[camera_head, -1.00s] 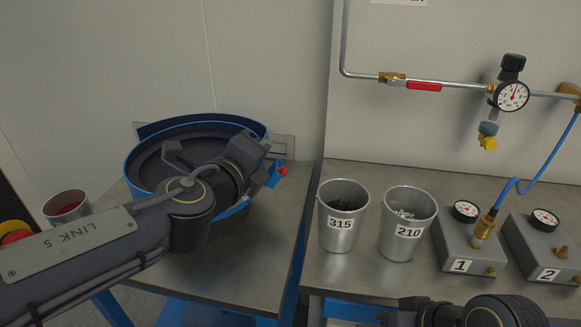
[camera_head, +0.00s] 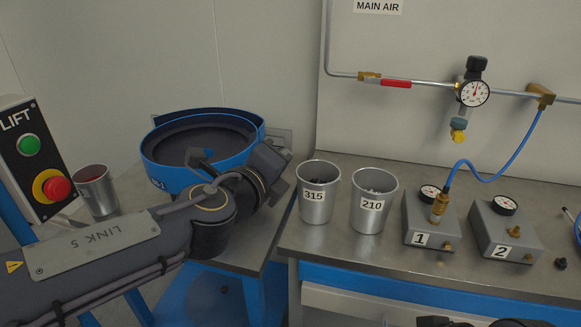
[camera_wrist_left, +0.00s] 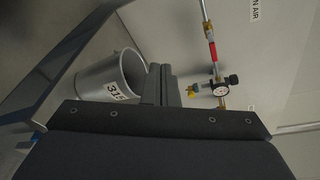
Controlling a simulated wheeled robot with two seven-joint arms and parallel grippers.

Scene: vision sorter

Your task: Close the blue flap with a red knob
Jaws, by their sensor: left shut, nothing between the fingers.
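The blue flap with its red knob does not show in either current view. My left wrist and gripper cover the right side of the blue-rimmed bowl (camera_head: 165,172), so I cannot tell how the flap stands. My left gripper (camera_head: 270,165) is at the bowl's right side in the head view, pointing away from me. In the left wrist view its fingers (camera_wrist_left: 160,72) are shut together with nothing between them. They point past the 315 cup (camera_wrist_left: 112,78) toward the back wall. Only a dark bit of my right arm shows at the bottom edge.
Metal cups 315 (camera_head: 318,190) and 210 (camera_head: 373,202) stand just right of my left gripper. Gauge boxes 1 (camera_head: 425,222) and 2 (camera_head: 505,232) stand farther right. Another cup (camera_head: 94,190) and the lift button box (camera_head: 38,160) are at the left.

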